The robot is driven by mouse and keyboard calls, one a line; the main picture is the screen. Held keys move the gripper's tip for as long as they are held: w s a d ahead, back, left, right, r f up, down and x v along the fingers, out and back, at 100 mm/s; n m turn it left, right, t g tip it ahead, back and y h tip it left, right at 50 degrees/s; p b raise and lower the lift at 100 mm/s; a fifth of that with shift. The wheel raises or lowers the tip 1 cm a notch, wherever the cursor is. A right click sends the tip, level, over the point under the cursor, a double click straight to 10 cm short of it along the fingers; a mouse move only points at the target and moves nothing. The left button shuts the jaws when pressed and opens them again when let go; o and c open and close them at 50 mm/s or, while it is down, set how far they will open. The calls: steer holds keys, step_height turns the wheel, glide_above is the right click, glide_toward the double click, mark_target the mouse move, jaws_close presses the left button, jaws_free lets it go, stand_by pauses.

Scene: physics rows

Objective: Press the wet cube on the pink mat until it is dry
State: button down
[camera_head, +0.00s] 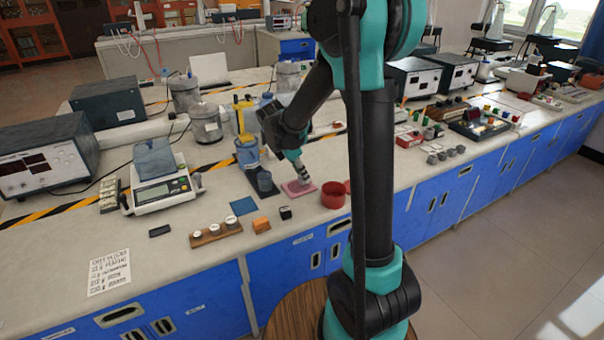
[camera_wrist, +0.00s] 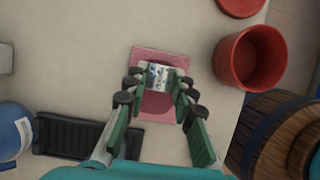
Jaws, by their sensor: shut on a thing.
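The pink mat (camera_head: 290,189) lies on the pale bench; in the wrist view (camera_wrist: 150,54) it is below my fingers. A small white cube with blue patches (camera_wrist: 158,75) sits between my fingertips over the mat. The cube is mostly hidden by my fingers in the head view. I cannot tell whether it touches the mat.
A red pot (camera_head: 333,197) stands close right of the mat. A dark ribbed mat (camera_wrist: 75,138) lies to the left, with a blue-grey cup (camera_head: 265,182) on it. A black cube (camera_head: 286,213) and an orange block (camera_head: 262,225) are in front. The bench edge is near.

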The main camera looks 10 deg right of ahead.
steer(key=shift+f, duration=0.6)
stand_by(1.1)
steer(key=shift+a+r, duration=0.1)
steer(key=shift+r, duration=0.05)
steer(key=shift+a+r, duration=0.2)
steer(key=shift+r, duration=0.35)
steer(key=shift+s+f, duration=0.1)
steer(key=shift+f, duration=0.6)
stand_by(1.6)
steer(key=shift+r, duration=0.1)
steer(key=shift+d+r, duration=0.3)
steer(key=shift+r, duration=0.3)
steer(key=shift+r, duration=0.1)
